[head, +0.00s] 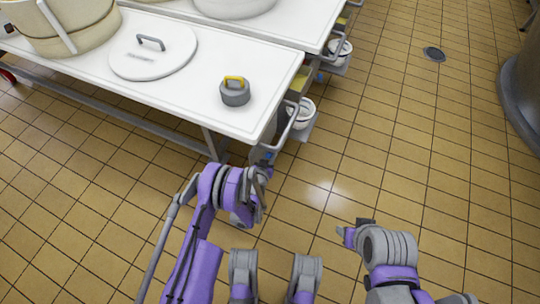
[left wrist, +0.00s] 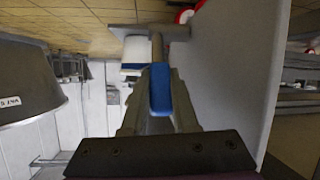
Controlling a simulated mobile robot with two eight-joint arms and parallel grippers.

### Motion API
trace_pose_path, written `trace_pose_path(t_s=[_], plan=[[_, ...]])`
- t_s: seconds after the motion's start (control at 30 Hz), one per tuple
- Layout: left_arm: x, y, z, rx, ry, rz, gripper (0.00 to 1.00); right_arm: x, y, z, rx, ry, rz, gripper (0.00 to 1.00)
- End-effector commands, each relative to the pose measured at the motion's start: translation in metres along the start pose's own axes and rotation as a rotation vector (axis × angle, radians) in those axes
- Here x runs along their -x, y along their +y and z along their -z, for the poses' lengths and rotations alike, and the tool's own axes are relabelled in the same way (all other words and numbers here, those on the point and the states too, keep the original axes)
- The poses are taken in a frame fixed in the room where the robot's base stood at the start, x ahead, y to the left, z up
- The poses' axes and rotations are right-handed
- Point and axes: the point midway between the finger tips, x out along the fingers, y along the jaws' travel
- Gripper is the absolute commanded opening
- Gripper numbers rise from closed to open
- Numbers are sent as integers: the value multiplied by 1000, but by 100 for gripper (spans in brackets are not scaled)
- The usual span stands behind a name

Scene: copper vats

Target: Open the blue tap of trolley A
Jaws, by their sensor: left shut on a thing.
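A white-topped trolley (head: 190,84) stands at the upper left of the head view; no letter on it is readable. My left gripper (head: 260,172) is below its near right corner. In the left wrist view, the left gripper (left wrist: 158,112) is shut on the blue tap handle (left wrist: 161,88), which lies between its fingers. A grey pipe (left wrist: 157,48) shows just beyond the handle. In the head view the tap is mostly hidden by my arm and the trolley corner. My right gripper (head: 354,233) is over the floor, away from the trolley; its fingers are too unclear to read.
A round white lid (head: 153,60), a grey weight with a yellow handle (head: 235,93) and a vat (head: 62,28) stand on the trolley. A second white-topped trolley (head: 290,25) is behind. White buckets (head: 303,115) hang at the trolley ends.

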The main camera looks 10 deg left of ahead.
Motion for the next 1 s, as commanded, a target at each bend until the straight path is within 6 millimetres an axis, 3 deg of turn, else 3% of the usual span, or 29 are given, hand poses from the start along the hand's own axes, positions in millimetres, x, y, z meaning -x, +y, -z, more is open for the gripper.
trace_pose_path(t_s=[0.53, 0.8, 1.0], plan=[[-1, 0, 2, -2, -6, 1, 0, 2, 0, 0, 0, -1, 0, 52], [-8, 4, 16, -18, -154, 23, 0, 28, 0, 5, 0, 1, 0, 52], [-14, 4, 17, -26, -240, 40, 0, 26, 0, 5, 0, 1, 0, 52]])
